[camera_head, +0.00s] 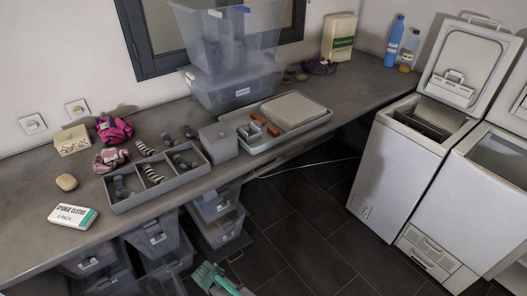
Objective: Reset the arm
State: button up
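No part that I can identify as my gripper shows in the head camera view, so its pose and its fingers are hidden. A teal object (214,277) stands at the bottom edge of the picture, cut off by the frame; I cannot tell what it is. The left toploader (390,170) stands on the right with its lid (471,58) up. The second toploader (490,210) beside it is also open and partly cut off.
A long grey counter (210,190) carries a divided sock tray (155,185), a sponge cloth pack (73,216), stacked clear bins (232,88), a shallow tray (275,122) and bottles (394,42). Bins (218,218) stand underneath.

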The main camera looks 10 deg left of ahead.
jog(key=s+d+f+m+g, duration=0.1)
jog(key=s+d+m+g, duration=0.15)
jog(key=d, duration=0.75)
jog(key=s+d+f+m+g, duration=0.1)
jog(key=d+m, duration=0.3)
jog(key=d, duration=0.7)
jog(key=s+d+m+g+y, duration=0.1)
jog(key=s+d+m+g, duration=0.1)
jog(key=s+d, duration=0.3)
jog(key=s+d+f+m+g+y, duration=0.1)
jog(key=s+d+m, duration=0.3)
jog(key=d, duration=0.8)
jog(key=shift+s+m+g+y, duration=0.3)
jog(key=shift+s+m+g, duration=0.05)
jog(key=shift+s, duration=0.55)
